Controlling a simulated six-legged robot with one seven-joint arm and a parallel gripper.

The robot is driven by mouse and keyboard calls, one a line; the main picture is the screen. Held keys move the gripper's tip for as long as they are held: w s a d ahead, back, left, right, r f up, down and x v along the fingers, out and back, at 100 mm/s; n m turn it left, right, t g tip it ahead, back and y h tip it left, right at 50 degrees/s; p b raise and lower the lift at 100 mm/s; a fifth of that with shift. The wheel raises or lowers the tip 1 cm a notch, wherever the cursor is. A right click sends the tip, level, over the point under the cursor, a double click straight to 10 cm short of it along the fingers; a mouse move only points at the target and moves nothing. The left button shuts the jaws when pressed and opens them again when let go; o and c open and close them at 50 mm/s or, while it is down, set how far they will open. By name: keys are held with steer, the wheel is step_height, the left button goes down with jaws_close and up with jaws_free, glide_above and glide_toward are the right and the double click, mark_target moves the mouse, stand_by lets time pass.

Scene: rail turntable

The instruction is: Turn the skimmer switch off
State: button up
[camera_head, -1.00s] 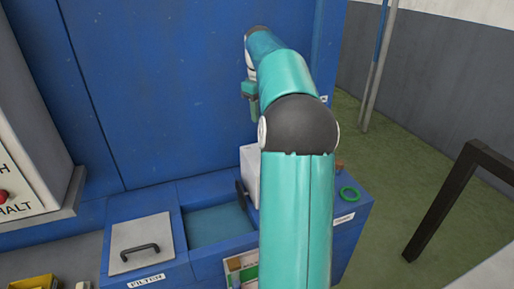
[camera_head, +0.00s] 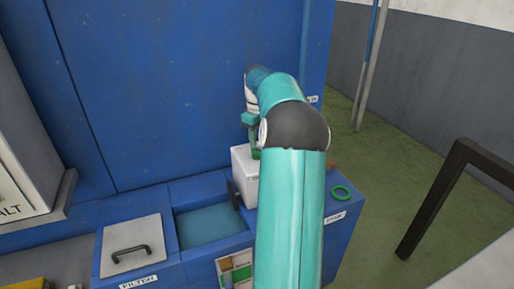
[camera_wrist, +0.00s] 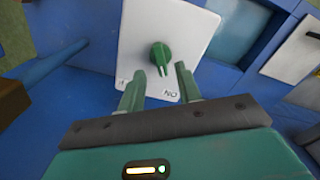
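The skimmer switch is a green rotary knob (camera_wrist: 160,55) on a white box (camera_wrist: 185,27), seen in the wrist view. The knob's pointer is turned toward the lower right, near a label reading "ON" at the plate's lower edge. My gripper (camera_wrist: 160,77) is open, its two green fingers apart just short of the knob, with nothing between them. In the head view the white box (camera_head: 243,172) stands on the blue cabinet, and my arm hides its right part. My gripper (camera_head: 254,143) shows only partly there, above the box.
Left of the box is an open blue basin (camera_head: 210,226). Beside it lies a grey lid with a black handle (camera_head: 131,245). A green ring (camera_head: 342,191) lies on the cabinet's right end. A dark rail (camera_head: 440,200) stands at the right. A blue wall rises behind.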

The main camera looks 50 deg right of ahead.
steer(key=shift+f, duration=2.05)
jaws_close()
steer(key=shift+m, duration=0.4)
steer(key=m, duration=0.5)
steer(key=shift+a, duration=0.1)
steer(key=m, duration=0.6)
